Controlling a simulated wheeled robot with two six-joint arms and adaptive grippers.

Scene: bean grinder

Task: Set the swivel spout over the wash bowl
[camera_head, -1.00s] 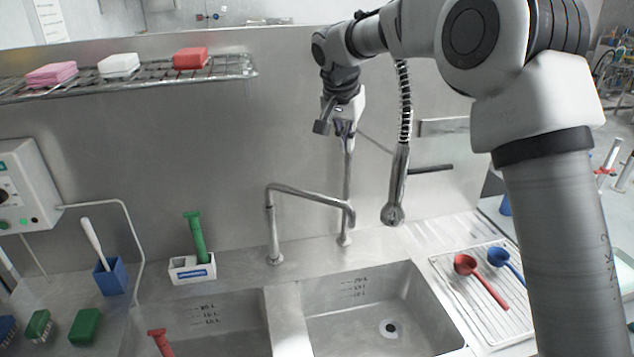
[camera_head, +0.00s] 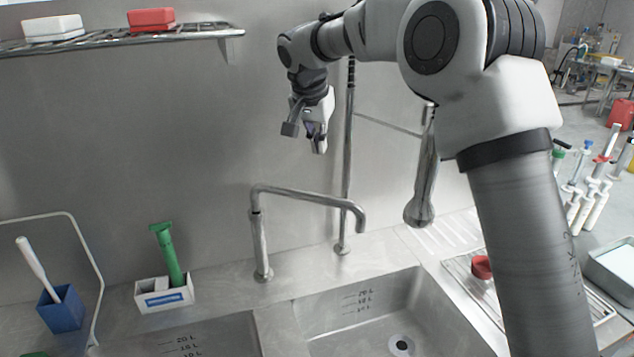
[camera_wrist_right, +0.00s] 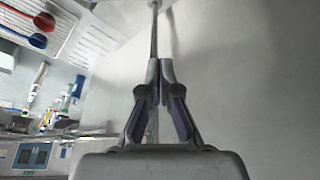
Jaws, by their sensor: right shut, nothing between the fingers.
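The swivel spout (camera_head: 305,195) is a bent metal tube on an upright post on the sink deck. Its arm reaches right and its outlet turns down on the right basin's side. The right basin (camera_head: 345,325) shows a drain and level marks. Part of the left basin (camera_head: 190,340) shows, with similar marks. I cannot tell by looks which basin is the wash bowl. My right gripper (camera_head: 318,148) is shut and empty, in the air above the spout, not touching it. Its closed fingers show in the right wrist view (camera_wrist_right: 160,85). My left gripper is out of view.
A tall rinse pipe (camera_head: 347,170) stands behind the spout, and a spray head (camera_head: 422,190) hangs right of it. A white holder (camera_head: 163,294) with a green-handled tool and a blue holder (camera_head: 61,310) stand left. A wire shelf (camera_head: 200,30) is upper left. A drying rack (camera_head: 465,267) lies right.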

